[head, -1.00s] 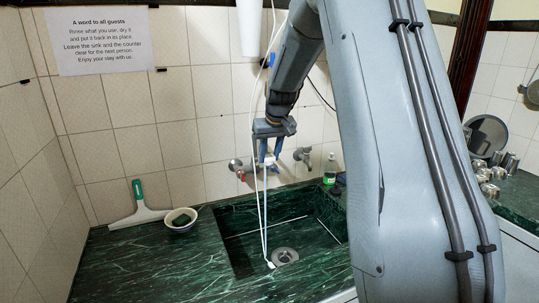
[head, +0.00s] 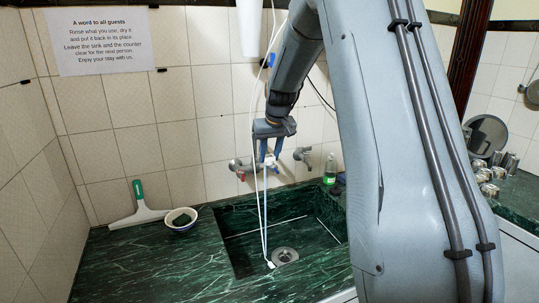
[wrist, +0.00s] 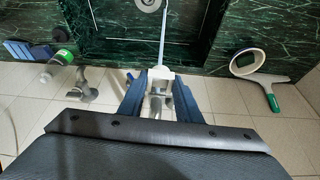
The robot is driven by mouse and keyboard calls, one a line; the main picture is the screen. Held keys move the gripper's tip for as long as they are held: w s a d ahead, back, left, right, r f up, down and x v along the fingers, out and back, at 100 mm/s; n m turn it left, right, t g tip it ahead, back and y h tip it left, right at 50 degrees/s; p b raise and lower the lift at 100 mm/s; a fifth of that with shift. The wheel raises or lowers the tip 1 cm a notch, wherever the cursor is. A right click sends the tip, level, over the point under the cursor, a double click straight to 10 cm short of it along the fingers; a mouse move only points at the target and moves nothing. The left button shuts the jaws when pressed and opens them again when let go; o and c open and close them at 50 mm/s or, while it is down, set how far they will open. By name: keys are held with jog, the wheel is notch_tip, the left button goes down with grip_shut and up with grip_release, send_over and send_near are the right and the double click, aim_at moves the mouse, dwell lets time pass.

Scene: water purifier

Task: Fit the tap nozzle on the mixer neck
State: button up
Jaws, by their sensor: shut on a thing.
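My gripper (head: 267,152) is shut on the white tap nozzle (wrist: 161,82) in front of the tiled wall. In the wrist view the nozzle sits between the blue fingers (wrist: 160,92). Pale tubes hang from the nozzle to a white end piece (head: 271,264) by the sink drain. A wall tap with a red handle (head: 240,169) is just left of the gripper in the head view. Grey metal (wrist: 156,106) shows between the fingers, probably the mixer neck. I cannot tell whether the nozzle touches it, as the fingers cover much of the spot.
A second wall tap (head: 303,156) is close on the right, with a green soap bottle (head: 330,168) beyond it. The dark green sink (head: 240,262) lies below. My arm covers much of the right side.

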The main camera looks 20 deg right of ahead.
jog(key=shift+w+d, duration=0.15)
jog(key=shift+w, duration=1.9)
jog(key=o, duration=1.1)
jog(key=shift+b+v, duration=1.7)
jog(key=shift+v, duration=2.2)
jog(key=s+a+f+g+b, duration=0.1)
jog(key=s+a+f, duration=0.3)
jog(key=s+f, duration=0.3)
jog(key=s+a+f+g+b, duration=0.1)
jog(key=s+a+f, duration=0.4)
jog(key=s, duration=1)
jog(key=s+a+f+g+b, duration=0.1)
jog(key=s+a+f, duration=0.4)
jog(key=s+f, duration=0.4)
jog(key=s, duration=0.2)
jog(key=shift+s+f+n, duration=0.2)
jog(key=shift+s+n, duration=0.15)
jog(key=shift+n, duration=0.05)
